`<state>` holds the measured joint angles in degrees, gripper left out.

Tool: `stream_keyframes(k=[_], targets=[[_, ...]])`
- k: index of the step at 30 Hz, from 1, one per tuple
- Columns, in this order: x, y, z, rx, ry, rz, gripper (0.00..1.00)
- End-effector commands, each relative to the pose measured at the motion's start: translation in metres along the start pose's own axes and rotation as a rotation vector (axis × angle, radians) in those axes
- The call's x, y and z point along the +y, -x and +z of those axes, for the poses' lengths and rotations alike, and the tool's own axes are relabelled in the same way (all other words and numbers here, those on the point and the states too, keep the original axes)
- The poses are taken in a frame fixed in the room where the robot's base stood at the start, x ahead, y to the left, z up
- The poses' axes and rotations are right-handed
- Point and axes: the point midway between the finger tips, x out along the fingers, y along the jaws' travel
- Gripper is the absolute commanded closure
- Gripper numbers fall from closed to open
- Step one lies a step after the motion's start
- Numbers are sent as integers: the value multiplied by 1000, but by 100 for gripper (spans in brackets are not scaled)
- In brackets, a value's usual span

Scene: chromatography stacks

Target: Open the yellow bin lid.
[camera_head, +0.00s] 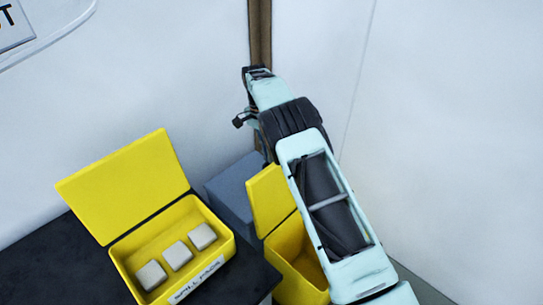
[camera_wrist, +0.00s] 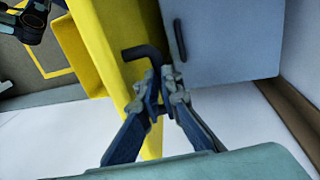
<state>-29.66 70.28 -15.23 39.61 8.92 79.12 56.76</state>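The yellow bin (camera_head: 297,262) stands low behind the dark bench, partly hidden by my arm. Its yellow lid (camera_head: 268,200) stands raised, tilted up at the left side of the opening. In the wrist view a large yellow panel (camera_wrist: 112,62) shows, with a black bent handle (camera_wrist: 140,52) on it. My gripper (camera_wrist: 162,76) has its fingertips drawn close together at the handle's end, which appears to lie between them.
A yellow box (camera_head: 228,252) labelled spill packs, its lid up, holds three pale blocks on the dark bench (camera_head: 50,265). A grey-blue bin (camera_head: 232,190) stands beside the yellow bin. White walls (camera_head: 440,130) close in behind and to the right.

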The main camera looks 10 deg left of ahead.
Motion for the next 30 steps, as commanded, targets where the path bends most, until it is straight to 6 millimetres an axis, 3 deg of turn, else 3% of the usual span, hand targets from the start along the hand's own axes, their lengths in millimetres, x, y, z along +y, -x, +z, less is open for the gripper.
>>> stream_keyframes(k=[1, 14, 21, 30], targets=[[12, -26, 3, -20, -2, 47, 100], [11, -25, 1, -18, -4, 49, 100], [11, -25, 1, -18, -5, 48, 72], [8, -20, 2, -15, -3, 37, 71]])
